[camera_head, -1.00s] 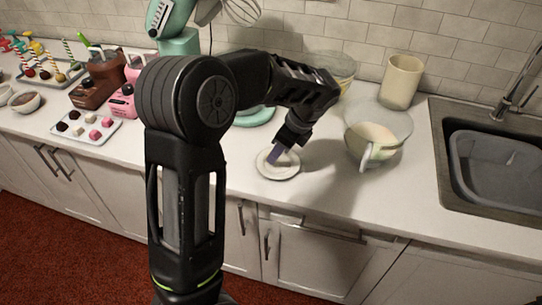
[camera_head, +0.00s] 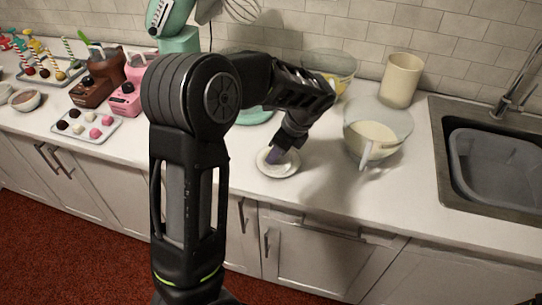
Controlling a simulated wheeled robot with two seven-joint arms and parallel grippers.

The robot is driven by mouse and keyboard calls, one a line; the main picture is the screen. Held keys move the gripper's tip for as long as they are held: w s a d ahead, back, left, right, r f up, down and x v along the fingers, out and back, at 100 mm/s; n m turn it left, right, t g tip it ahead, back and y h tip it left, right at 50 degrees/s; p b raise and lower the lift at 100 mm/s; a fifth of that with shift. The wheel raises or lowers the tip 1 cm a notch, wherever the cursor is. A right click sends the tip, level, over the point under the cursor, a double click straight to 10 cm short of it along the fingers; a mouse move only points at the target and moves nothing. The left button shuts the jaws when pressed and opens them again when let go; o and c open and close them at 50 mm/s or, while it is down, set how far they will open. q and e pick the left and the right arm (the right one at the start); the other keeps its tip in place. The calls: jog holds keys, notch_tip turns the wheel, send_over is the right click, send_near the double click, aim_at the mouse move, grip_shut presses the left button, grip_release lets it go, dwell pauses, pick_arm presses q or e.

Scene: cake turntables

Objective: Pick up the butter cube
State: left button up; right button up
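The butter cube cannot be made out; the fingers cover the middle of the plate. I cannot tell whether the fingers are open or shut, or whether anything is between them. My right gripper is not in view.
A glass bowl with a pale filling (camera_head: 374,138) stands right of the plate. Behind are a beige canister (camera_head: 402,80) and another glass bowl (camera_head: 335,68). A sink (camera_head: 495,165) lies far right. A tray of sweets (camera_head: 87,127) sits left. The counter front between is clear.

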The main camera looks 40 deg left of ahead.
pick_arm(q)
grip_shut()
jog(key=shift+r, duration=0.1)
notch_tip(320, 180, up, 10)
jog(key=shift+b, duration=0.45)
dwell(0.6)
